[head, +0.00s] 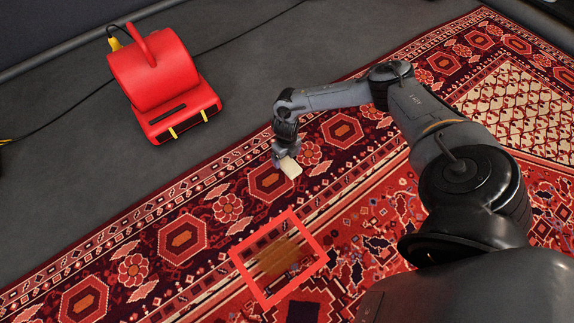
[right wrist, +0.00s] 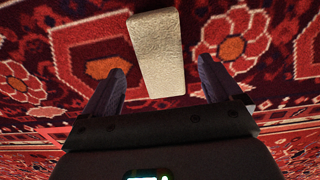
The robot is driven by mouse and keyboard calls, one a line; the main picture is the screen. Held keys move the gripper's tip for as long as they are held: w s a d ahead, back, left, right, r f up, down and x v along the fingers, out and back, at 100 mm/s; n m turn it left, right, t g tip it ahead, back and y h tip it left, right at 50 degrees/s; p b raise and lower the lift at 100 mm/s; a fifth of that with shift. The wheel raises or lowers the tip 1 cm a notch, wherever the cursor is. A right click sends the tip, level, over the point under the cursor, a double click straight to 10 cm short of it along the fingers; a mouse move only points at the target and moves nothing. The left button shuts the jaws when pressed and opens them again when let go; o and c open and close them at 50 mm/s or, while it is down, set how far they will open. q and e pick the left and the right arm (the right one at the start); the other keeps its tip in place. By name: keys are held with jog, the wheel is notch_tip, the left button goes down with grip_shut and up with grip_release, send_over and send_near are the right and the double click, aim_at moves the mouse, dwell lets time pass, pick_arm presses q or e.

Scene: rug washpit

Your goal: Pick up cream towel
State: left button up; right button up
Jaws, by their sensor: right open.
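The cream towel (head: 290,168) is a small pale folded block on the patterned rug, just below my right gripper (head: 285,157) in the head view. In the right wrist view the towel (right wrist: 158,55) lies between and slightly beyond the two dark fingers of the right gripper (right wrist: 160,75). The fingers are apart with visible gaps on both sides, and they do not appear to touch the towel. The gripper partly covers the towel's upper end in the head view. My left gripper is not in view.
A red square frame (head: 314,236) surrounds a brown stain (head: 277,257) on the rug (head: 215,205). A red floor blower (head: 155,72) with a cable stands on the grey floor (head: 60,165) at upper left. The rug around the towel is clear.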

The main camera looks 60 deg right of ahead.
aim_at(287, 162)
jog(key=f+b, duration=0.1)
jog(key=f, duration=0.2)
jog(key=shift+s+b, duration=0.2)
jog(key=shift+b, duration=0.15)
jog(key=shift+a+f, duration=0.1)
jog(key=shift+f, duration=0.35)
jog(key=shift+r, duration=0.1)
jog(key=shift+c, duration=0.6)
jog(key=c, duration=1)
jog(key=shift+r, duration=0.1)
jog(key=shift+c, duration=0.2)
